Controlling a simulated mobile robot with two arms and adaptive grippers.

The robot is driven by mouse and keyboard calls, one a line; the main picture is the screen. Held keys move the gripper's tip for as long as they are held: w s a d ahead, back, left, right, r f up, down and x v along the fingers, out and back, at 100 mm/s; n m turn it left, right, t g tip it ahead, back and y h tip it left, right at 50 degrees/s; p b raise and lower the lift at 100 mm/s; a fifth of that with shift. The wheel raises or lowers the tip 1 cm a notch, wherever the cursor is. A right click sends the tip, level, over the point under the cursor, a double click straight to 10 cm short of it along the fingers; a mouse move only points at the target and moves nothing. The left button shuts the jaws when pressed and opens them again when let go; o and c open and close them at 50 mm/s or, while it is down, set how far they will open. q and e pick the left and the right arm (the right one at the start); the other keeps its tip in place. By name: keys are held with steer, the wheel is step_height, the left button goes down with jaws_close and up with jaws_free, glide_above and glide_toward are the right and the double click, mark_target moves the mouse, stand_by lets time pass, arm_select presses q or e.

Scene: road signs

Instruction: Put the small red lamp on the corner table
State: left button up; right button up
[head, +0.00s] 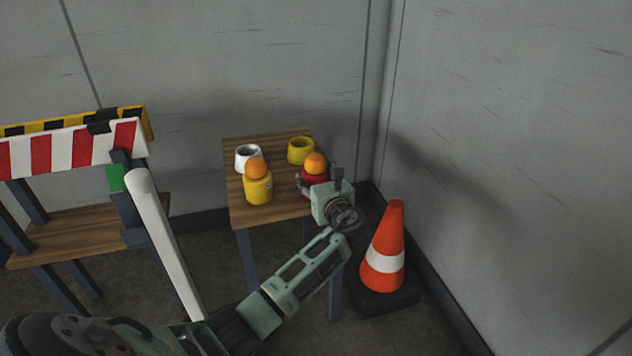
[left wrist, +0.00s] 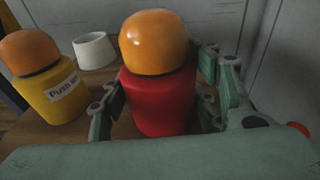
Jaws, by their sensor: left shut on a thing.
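The small red lamp (head: 315,177) has a red body and an orange dome. It is at the right side of the corner table (head: 238,208), which has a wooden top and blue-grey legs. In the left wrist view the lamp (left wrist: 158,95) stands upright between the fingers. My left gripper (head: 312,187) is shut on its red body. The lamp's base is partly hidden, so I cannot tell whether it touches the tabletop. My right gripper is not in view.
A yellow lamp (head: 258,188) with an orange dome, a white cup (head: 247,158) and a yellow cup (head: 300,151) stand on the table. An orange traffic cone (head: 385,250) stands to the right. A striped barrier (head: 75,150) is at the left. Walls close in the corner behind.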

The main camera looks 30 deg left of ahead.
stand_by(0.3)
arm_select(q)
steer(key=o, duration=1.4)
steer(key=shift+f, duration=0.1)
